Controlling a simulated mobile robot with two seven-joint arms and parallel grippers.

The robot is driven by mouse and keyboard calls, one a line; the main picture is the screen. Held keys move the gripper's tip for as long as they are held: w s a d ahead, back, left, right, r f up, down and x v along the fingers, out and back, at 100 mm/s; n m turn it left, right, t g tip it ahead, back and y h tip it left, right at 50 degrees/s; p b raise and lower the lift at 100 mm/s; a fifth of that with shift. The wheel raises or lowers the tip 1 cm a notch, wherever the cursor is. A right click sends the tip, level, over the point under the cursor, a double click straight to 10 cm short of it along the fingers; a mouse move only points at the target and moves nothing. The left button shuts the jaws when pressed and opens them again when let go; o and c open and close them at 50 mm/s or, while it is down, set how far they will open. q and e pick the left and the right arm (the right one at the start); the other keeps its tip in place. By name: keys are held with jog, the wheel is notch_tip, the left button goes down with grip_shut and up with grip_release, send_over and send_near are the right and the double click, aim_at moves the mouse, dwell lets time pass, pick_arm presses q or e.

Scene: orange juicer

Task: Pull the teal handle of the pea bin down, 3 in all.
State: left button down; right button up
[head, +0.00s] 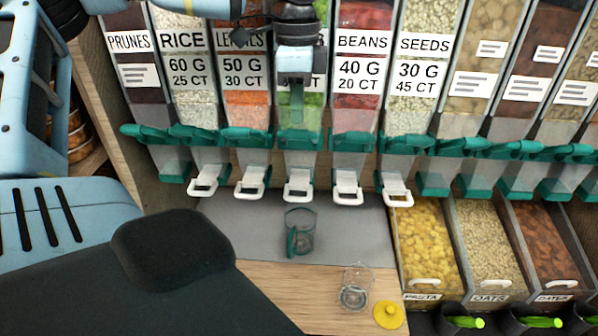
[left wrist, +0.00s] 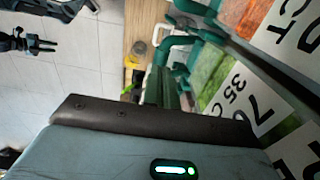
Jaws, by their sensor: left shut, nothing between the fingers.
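The pea bin (head: 300,103) holds green peas and stands mid-row in the head view, its label mostly hidden by my left arm. Its teal handle (head: 299,138) shows at the bin's lower front, above a white pull loop (head: 298,187). My left gripper (head: 296,112) comes down from above in front of the pea bin, shut and empty, its tips just above the handle. I cannot tell whether they touch it. A clear cup with a teal handle (head: 301,240) stands below the pea bin on the grey mat. My right gripper is not seen.
Bean (head: 363,110) and lentil (head: 247,115) bins flank the pea bin closely, with similar teal handles. A small glass (head: 354,290) and a yellow lid (head: 389,314) are at the front. Open pasta (head: 425,245) and oats bins stand right. The grey mat (head: 240,225) has free room.

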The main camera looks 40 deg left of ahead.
aim_at(297, 132)
pick_arm(q)
jog(key=shift+f, duration=0.2)
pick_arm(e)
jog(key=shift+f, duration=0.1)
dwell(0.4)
pick_arm(q)
jog(key=shift+f, duration=0.7)
jog(key=shift+s+d+f+b, duration=0.15)
jog(key=shift+f+b, duration=0.1)
jog(key=shift+f, duration=0.35)
jog(key=shift+s+f+b, duration=0.1)
jog(key=shift+f+b, duration=0.1)
jog(key=shift+f, duration=0.35)
jog(key=f, duration=0.2)
jog(key=shift+s+d+f, duration=0.15)
jog(key=shift+s+f, duration=0.05)
jog(key=shift+f, duration=0.1)
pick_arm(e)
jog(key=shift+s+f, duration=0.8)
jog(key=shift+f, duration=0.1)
pick_arm(q)
jog(key=shift+r, duration=0.1)
